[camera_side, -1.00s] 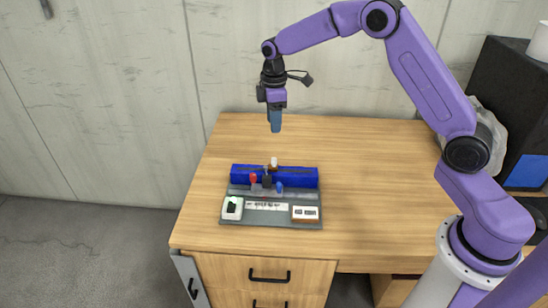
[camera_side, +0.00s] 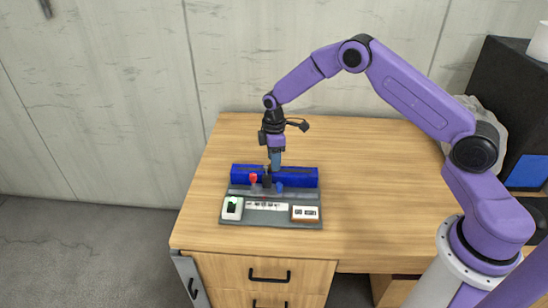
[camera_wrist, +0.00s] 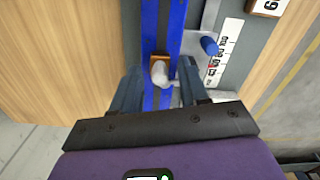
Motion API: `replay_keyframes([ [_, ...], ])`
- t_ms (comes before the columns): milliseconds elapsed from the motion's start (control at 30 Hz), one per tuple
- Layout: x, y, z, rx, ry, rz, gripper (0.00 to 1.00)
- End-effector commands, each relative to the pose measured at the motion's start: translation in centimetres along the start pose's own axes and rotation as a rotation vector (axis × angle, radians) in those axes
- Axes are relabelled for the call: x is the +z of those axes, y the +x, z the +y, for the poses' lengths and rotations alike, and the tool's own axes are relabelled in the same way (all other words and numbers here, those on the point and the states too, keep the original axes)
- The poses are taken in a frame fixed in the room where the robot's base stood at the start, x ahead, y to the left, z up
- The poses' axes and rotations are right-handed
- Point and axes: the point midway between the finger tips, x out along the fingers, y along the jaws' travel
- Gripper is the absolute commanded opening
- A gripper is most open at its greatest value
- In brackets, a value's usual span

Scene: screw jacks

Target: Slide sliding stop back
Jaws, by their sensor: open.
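The sliding stop, a small orange-brown block with a whitish knob (camera_wrist: 160,72), sits in the slot of the blue rail (camera_wrist: 149,25) in the wrist view. In the side view the rail (camera_side: 303,177) lies along the back of the fixture, and the stop is mostly hidden by my gripper. My gripper (camera_side: 275,163) points straight down over the rail. Its open fingers (camera_wrist: 158,78) are on either side of the knob, with gaps visible in the wrist view. I cannot tell exactly how low the tips are.
In front of the rail are a red knob (camera_side: 253,178), a black part (camera_side: 267,181) and a blue knob (camera_side: 280,187). The grey base (camera_side: 265,216) carries a scale strip (camera_wrist: 225,48), a white box (camera_side: 232,208) and a counter (camera_side: 305,213). The table around is clear.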

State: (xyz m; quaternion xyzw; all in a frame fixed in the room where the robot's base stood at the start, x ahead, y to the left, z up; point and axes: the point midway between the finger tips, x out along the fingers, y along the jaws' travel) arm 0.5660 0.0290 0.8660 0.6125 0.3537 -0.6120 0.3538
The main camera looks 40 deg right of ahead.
Motion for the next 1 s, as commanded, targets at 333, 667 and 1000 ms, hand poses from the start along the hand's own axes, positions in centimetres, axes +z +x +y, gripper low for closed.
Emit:
replay_keyframes([
  [333, 0.0, 0.0, 0.0, 0.000, 0.000, 0.000, 0.02],
  [667, 0.9, 0.0, -0.2, -0.003, 0.001, -0.002, 0.00],
  [1000, 6.0, 0.0, -1.5, -0.003, 0.003, -0.003, 0.00],
])
